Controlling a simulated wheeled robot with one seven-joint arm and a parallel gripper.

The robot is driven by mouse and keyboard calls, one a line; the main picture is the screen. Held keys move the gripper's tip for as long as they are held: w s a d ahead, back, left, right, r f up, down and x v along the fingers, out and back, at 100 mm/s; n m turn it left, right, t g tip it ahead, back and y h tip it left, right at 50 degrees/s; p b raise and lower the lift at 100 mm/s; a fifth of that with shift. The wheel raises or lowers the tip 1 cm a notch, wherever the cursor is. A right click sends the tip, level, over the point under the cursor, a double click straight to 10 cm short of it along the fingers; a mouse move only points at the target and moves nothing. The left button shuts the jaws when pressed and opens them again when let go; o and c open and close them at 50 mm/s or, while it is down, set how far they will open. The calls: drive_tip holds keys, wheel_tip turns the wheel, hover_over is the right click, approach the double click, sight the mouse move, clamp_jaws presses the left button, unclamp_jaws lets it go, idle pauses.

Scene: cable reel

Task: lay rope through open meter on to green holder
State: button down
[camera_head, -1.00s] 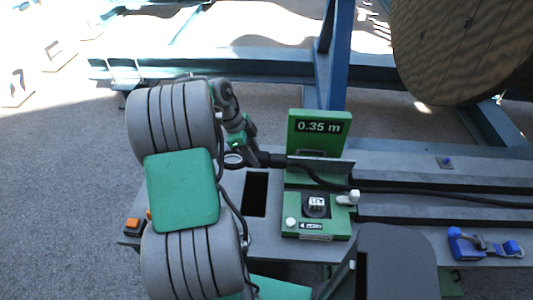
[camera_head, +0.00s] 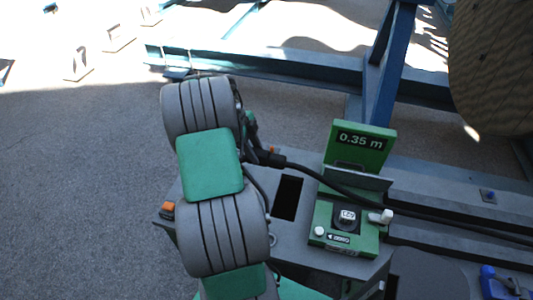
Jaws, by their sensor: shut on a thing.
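The green meter (camera_head: 345,228) sits on the grey bench with its lid (camera_head: 361,147) standing open; the display reads 0.35 m. The black rope (camera_head: 318,175) runs from my gripper across the open meter, in front of the lid, and on to the right. My gripper (camera_head: 262,157) is shut on the rope near its thick black end, left of the meter. My arm hides most of the gripper, so the fingertips are hard to see. I cannot make out a green holder for certain.
The grey bench has a dark rectangular opening (camera_head: 287,198) left of the meter and an orange button (camera_head: 168,208) at its left end. A blue strap tool (camera_head: 500,283) is at lower right. The large reel (camera_head: 492,65) and blue frame (camera_head: 390,70) stand behind.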

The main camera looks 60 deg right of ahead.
drive_tip(key=w, duration=0.7)
drive_tip(key=f+b, duration=1)
drive_tip(key=a+f+b, duration=0.1)
drive_tip(key=f+b, duration=0.4)
drive_tip(key=f, duration=0.1)
drive_tip(key=shift+s+b, duration=0.2)
drive_tip(key=shift+b, duration=0.1)
drive_tip(key=shift+r, duration=0.1)
drive_tip(key=c, duration=0.8)
unclamp_jaws()
drive_tip(key=shift+c, duration=0.2)
